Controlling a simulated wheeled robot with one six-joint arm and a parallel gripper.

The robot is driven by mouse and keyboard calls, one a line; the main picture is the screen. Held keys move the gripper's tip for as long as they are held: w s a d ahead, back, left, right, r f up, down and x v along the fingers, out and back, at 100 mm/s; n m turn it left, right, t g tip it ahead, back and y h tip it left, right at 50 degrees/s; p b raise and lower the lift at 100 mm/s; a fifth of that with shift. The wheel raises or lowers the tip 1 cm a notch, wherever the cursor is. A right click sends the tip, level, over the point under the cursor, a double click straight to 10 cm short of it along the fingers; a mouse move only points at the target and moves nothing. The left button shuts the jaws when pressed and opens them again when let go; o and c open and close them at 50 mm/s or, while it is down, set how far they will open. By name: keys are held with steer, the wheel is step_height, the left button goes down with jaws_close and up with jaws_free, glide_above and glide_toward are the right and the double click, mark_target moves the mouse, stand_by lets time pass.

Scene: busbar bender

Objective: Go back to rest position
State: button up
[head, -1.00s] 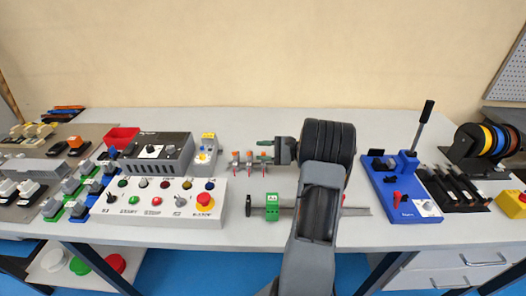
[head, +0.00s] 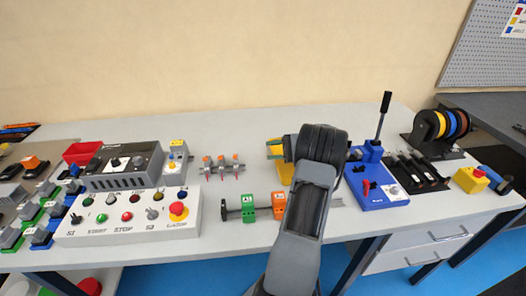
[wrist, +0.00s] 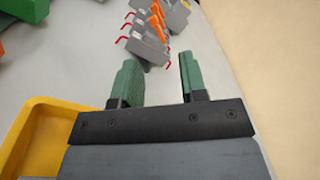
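My gripper is open in the wrist view (wrist: 160,78). Its two green fingers are apart with nothing between them, above the grey table. In the head view, my arm reaches over the table and its dark wrist covers much of the gripper. A yellow tray (head: 284,172) lies partly behind the wrist; its edge also shows at left in the wrist view (wrist: 38,122). A row of grey terminal pieces with orange tops (head: 222,168) stands left of the gripper; the wrist view shows them beyond the fingertips (wrist: 150,48).
A rail with green (head: 248,208) and orange (head: 279,205) blocks lies left of my forearm. The blue bender (head: 380,188) with its upright lever (head: 384,115) stands close on the right. A white control panel (head: 128,215) is at left. The table behind the wrist is clear.

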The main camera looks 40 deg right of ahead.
steer(key=shift+s+d, duration=0.15)
steer(key=shift+d, duration=0.05)
stand_by(0.5)
steer(key=w+a+r+n+g+h+p, duration=0.1)
steer(key=a+r+n+g+h+p, duration=0.2)
steer(key=a, duration=0.7)
steer(key=w+a+r+n+g+h+p, duration=0.15)
steer(key=a+r+g, duration=0.3)
steer(key=a, duration=0.45)
steer(key=s+a+r+n+h+p, duration=0.3)
steer(key=s+a+n+h, duration=0.2)
steer(key=a+n, duration=0.1)
steer(key=s+a+r+n+h+p, duration=0.3)
steer(key=s+a+n+h+p, duration=0.1)
steer(key=a, duration=0.4)
steer(key=shift+s+n+h, duration=0.45)
steer(key=shift+s+n, duration=0.6)
steer(key=shift+s, duration=0.05)
